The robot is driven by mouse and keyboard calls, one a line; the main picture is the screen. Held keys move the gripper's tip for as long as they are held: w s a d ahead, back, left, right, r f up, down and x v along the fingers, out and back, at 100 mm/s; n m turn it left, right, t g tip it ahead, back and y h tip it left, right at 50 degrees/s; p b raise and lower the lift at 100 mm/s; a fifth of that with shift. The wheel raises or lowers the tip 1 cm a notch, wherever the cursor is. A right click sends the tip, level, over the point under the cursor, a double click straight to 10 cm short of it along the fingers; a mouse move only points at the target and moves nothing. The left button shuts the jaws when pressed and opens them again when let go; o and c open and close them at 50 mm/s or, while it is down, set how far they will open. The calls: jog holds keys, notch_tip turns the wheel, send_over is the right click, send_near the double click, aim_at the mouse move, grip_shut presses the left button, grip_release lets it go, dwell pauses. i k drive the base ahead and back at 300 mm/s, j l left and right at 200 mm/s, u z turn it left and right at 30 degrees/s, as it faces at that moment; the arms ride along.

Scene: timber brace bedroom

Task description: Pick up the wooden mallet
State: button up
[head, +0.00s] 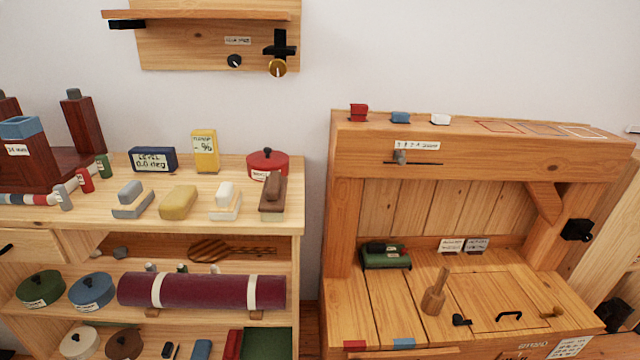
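A wooden mallet (434,299) stands on the planked top of the wooden bench (385,312) at the right. Its thick round head is down, and its thinner handle points up, tilted slightly right. It stands clear of the green tool (385,256) behind it to the left, and left of a small black knob (461,320). No part of my gripper shows in this view.
A hatch with a black handle (509,315) is right of the mallet. The bench has a raised back and a right side post with a black knob (577,230). At the left, a shelf unit (285,221) holds blocks, lidded pots and a maroon roll (205,291).

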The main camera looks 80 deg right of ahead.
aim_at(434, 297)
jog(key=j+z, duration=0.2)
jog(key=z, duration=2.85)
jog(key=l, duration=0.1)
